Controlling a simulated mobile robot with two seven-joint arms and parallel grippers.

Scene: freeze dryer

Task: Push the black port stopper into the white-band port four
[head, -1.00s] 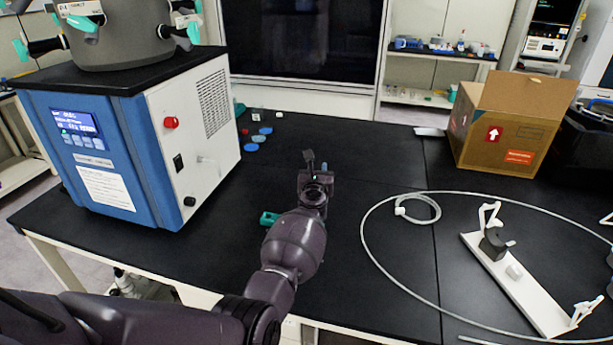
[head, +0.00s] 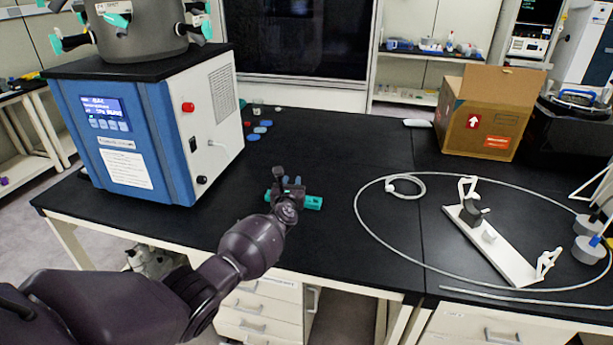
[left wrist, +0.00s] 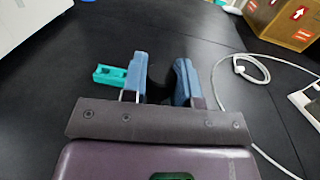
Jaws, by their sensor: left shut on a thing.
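My left gripper (head: 286,183) is over the black bench, to the right of the freeze dryer (head: 150,140). In the left wrist view its blue fingers (left wrist: 160,64) are closed on a dark thing, which I take as the black port stopper (left wrist: 160,76); it blends into the black bench and its outline is unclear. The dryer's grey drum (head: 150,38) stands on top with several ports, dark stubs and teal valves (head: 118,19). A white label (head: 113,7) shows on the drum. I cannot tell which port is four. My right gripper is out of view.
A teal piece (head: 309,202) lies beside my left gripper. Blue caps (head: 262,128) lie near the dryer. A white hose (head: 357,212) loops around a white stand (head: 490,245) at right. A cardboard box (head: 490,115) stands behind. The bench's middle is largely clear.

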